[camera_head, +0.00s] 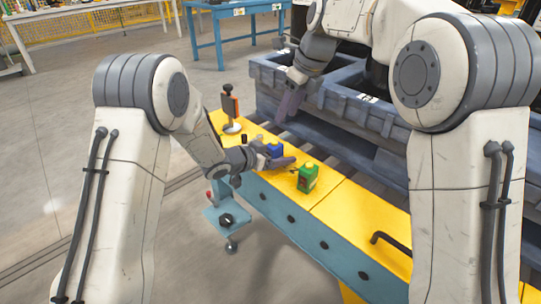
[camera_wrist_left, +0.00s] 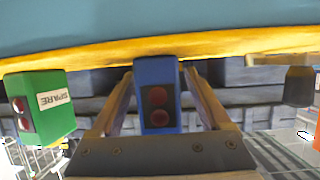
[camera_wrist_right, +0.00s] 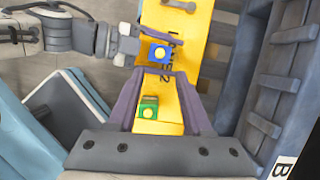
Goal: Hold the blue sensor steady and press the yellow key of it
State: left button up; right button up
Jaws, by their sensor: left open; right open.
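The blue sensor (camera_head: 275,149) stands on the yellow top of the bench, with its round yellow key (camera_wrist_right: 160,53) on its upper face. My left gripper (camera_head: 284,161) is open at the sensor. In the left wrist view the blue sensor (camera_wrist_left: 157,95) stands between the two separated fingers; contact cannot be told. My right gripper (camera_head: 290,105) is open and empty, raised above the bench. In the right wrist view its fingers (camera_wrist_right: 158,85) spread over the bench, with the sensor farther out, near their tips in the picture.
A green box (camera_head: 307,178) marked SPARE (camera_wrist_left: 55,99) stands beside the sensor; it also has a yellow key (camera_wrist_right: 148,112). An orange and black device (camera_head: 230,106) stands at the bench's far end. Grey crates (camera_head: 345,104) line the back. A black handle (camera_head: 391,240) rises at the right.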

pick_arm(q)
jog(key=shift+w+d+f, duration=0.15)
jog(key=shift+w+d, duration=0.1)
jog(key=shift+d, duration=0.05)
jog(key=c, duration=1.2)
grip_shut()
pick_arm(e)
grip_shut()
